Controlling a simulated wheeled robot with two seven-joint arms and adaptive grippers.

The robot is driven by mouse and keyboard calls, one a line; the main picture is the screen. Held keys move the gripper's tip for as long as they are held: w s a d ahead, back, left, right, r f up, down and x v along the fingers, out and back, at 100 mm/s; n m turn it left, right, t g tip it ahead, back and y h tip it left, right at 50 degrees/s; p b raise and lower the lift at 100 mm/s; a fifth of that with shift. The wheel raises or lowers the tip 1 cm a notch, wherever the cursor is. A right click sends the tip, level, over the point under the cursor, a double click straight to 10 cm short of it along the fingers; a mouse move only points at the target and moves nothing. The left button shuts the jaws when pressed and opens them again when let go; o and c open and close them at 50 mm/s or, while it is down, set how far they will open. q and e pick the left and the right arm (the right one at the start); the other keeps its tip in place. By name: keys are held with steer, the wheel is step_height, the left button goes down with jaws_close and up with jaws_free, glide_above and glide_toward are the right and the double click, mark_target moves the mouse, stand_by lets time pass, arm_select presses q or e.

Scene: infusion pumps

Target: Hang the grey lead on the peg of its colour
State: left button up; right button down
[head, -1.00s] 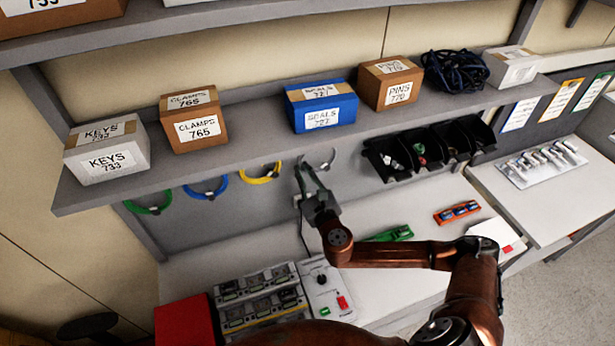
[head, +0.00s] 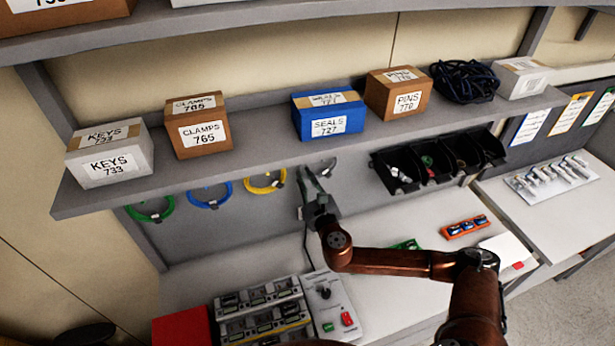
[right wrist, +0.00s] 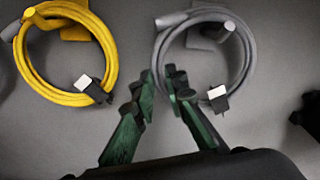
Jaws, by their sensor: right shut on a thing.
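The grey lead (right wrist: 160,62) is a coil with a black-and-white plug, at the back panel under the shelf. It also shows small in the head view (head: 333,170). The grey peg (right wrist: 230,20) shows inside the top of the coil, so the coil appears to be around it; whether it rests on the peg I cannot tell. My right gripper (right wrist: 163,80) is shut on the lower left side of the grey coil, its green fingers reaching up to it. In the head view, the gripper (head: 312,180) is just below the shelf edge. My left gripper is out of view.
A yellow lead (right wrist: 68,98) hangs just left, with blue (head: 210,197) and green (head: 150,212) leads further left. Black bins (head: 400,178) are close on the right. The shelf (head: 250,146) overhangs, and pump equipment (head: 262,308) stands on the bench below.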

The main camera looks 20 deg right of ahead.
steer(key=shift+f, duration=0.2)
steer(key=c, duration=1.9)
jaws_free()
steer(key=shift+o, duration=0.3)
steer(key=shift+s, duration=0.1)
steer(key=s, duration=1.1)
steer(key=shift+s+a, duration=0.4)
